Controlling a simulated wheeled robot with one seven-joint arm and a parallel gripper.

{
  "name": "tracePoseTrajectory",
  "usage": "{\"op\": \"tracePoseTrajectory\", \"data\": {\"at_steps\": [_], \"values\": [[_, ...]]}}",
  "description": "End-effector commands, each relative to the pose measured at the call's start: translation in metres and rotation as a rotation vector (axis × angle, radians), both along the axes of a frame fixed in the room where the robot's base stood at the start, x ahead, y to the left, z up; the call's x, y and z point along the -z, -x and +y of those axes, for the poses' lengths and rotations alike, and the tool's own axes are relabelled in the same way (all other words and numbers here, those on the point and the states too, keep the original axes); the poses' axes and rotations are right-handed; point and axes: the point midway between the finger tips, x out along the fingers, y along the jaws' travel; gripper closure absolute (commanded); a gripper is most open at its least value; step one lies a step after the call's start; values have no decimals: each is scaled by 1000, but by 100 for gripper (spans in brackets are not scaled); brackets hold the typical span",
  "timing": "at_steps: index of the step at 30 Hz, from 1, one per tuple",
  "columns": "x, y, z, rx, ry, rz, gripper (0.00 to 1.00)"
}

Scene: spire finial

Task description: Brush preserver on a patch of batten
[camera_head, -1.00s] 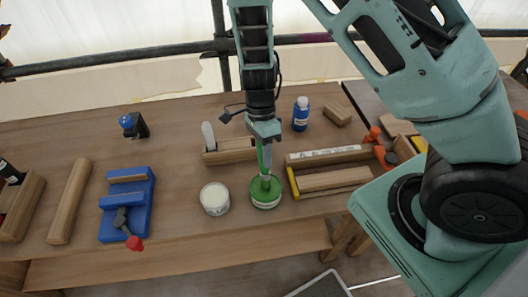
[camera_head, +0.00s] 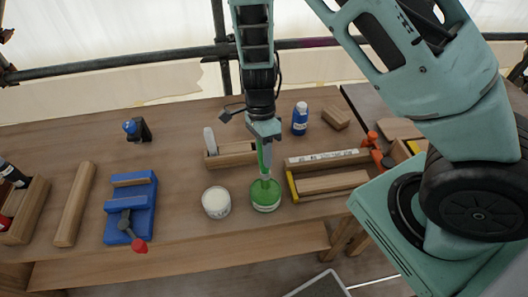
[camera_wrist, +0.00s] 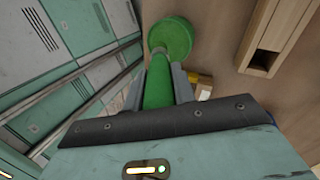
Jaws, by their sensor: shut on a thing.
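My gripper (camera_head: 264,140) points down over the bench and is shut on the green handle of the brush (camera_head: 266,158). In the wrist view the green handle (camera_wrist: 159,84) sits between the two fingers. The brush's lower end meets the top of a green tin (camera_head: 266,197); I cannot tell how deep it reaches. A round green shape (camera_wrist: 173,36) shows at the far end of the handle in the wrist view.
A white tin (camera_head: 216,203) stands just left of the green tin. A wooden holder (camera_head: 231,159), a blue bottle (camera_head: 300,118) and a wooden tray (camera_head: 330,188) with a yellow end are nearby. The bench (camera_head: 175,165) is clear between vice and white tin.

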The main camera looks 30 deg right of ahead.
Motion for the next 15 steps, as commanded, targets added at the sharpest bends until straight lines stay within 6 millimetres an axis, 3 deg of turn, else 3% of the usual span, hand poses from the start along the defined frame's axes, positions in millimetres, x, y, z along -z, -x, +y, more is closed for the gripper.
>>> {"op": "tracePoseTrajectory", "data": {"at_steps": [15], "values": [[-43, -1, 0, 0, 0, -1, 97]]}}
